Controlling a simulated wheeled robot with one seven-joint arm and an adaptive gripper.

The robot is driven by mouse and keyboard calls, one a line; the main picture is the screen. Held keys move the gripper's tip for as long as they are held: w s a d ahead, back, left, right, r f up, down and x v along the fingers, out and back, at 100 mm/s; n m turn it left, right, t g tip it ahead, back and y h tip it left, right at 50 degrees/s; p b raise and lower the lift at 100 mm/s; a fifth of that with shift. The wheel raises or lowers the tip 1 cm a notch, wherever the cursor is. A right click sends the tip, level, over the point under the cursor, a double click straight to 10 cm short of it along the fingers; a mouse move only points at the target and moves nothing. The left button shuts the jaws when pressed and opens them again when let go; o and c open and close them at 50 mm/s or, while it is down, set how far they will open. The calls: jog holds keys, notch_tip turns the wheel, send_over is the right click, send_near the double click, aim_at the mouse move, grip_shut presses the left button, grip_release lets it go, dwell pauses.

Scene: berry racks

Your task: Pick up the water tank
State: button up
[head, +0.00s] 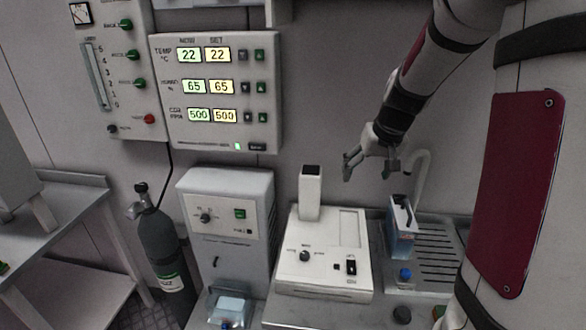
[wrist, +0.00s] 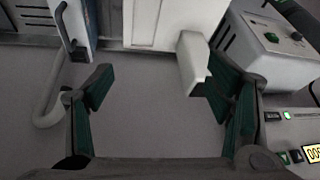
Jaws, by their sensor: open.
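A clear, blue-tinted water tank (head: 402,242) with a handle on top stands upright by the metal drain tray, right of the white bench device. In the wrist view the tank (wrist: 80,28) shows in part at the top left, cut off by the frame edge. My gripper (head: 369,168) is open and empty. It hangs above and a little left of the tank, apart from it.
The white device (head: 325,270) with an upright post (head: 311,190) stands close left of the tank. A curved white pipe (head: 422,165) rises behind the tank. A slotted drain tray (head: 447,250) lies to its right. Another blue-tinted container (head: 228,308) sits below the tall white cabinet (head: 228,225).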

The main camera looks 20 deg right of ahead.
jog(key=m+h+p, duration=0.1)
jog(key=m+p, duration=0.1)
jog(key=p, duration=0.1)
send_near(404, 211)
jog(key=shift+g+h, duration=0.3)
jog(key=shift+g, duration=0.1)
jog(key=f, duration=0.1)
jog(key=w+f, duration=0.2)
jog(key=f, duration=0.1)
jog(key=shift+a+p, duration=0.1)
jog(key=shift+p, duration=0.2)
jog(key=shift+p+x, duration=0.55)
jog(key=shift+x, duration=2.45)
jog(key=shift+s, duration=0.1)
jog(key=c, duration=1.7)
jog(key=shift+r, duration=0.15)
grip_shut()
